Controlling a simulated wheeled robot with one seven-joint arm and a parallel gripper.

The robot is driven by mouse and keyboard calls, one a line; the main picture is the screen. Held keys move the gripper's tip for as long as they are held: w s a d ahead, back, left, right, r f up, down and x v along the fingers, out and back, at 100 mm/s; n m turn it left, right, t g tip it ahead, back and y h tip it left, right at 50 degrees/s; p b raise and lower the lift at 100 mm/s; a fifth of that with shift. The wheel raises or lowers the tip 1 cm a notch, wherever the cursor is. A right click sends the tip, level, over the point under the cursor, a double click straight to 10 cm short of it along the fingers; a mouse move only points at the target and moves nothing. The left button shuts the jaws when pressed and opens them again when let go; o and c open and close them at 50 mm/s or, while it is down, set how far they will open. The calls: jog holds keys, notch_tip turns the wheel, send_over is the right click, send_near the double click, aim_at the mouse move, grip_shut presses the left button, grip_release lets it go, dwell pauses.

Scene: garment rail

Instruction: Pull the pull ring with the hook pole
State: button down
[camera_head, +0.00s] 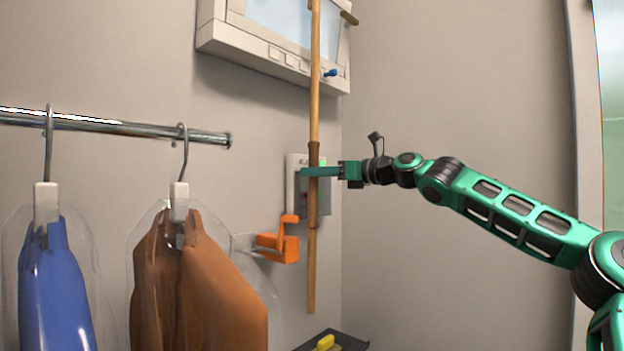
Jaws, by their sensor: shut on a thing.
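The hook pole (315,100) is a long wooden pole with a darker brown grip section. It stands nearly upright, and its upper end runs out of the top of the picture, so its hook is not seen. My gripper (314,172) is shut on the pole at the darker section, reaching in from the right. The pole's lower end hangs free. I cannot make out the pull ring. A small blue piece (330,73) shows beside the pole, in front of the window frame; I cannot tell what it belongs to.
A white-framed window (270,62) is high on the wall. A wall box (298,205) and an orange bracket (285,247) are behind and beside the pole. A metal rail (110,125) holds a blue garment (55,295) and a brown garment (200,290) at left.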

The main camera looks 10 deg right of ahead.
jog(key=shift+s, duration=0.1)
jog(key=shift+s+d+f, duration=0.15)
jog(key=shift+s+d, duration=0.15)
jog(key=shift+s, duration=0.05)
jog(key=shift+s+f, duration=0.1)
dwell(0.8)
jog(key=shift+s+d+f, duration=0.25)
jog(key=shift+s+d, duration=0.15)
jog(key=shift+s, duration=0.1)
jog(key=shift+f, duration=0.1)
dwell(0.5)
jog(key=shift+s+d+f, duration=0.35)
jog(key=shift+s, duration=0.25)
dwell(0.4)
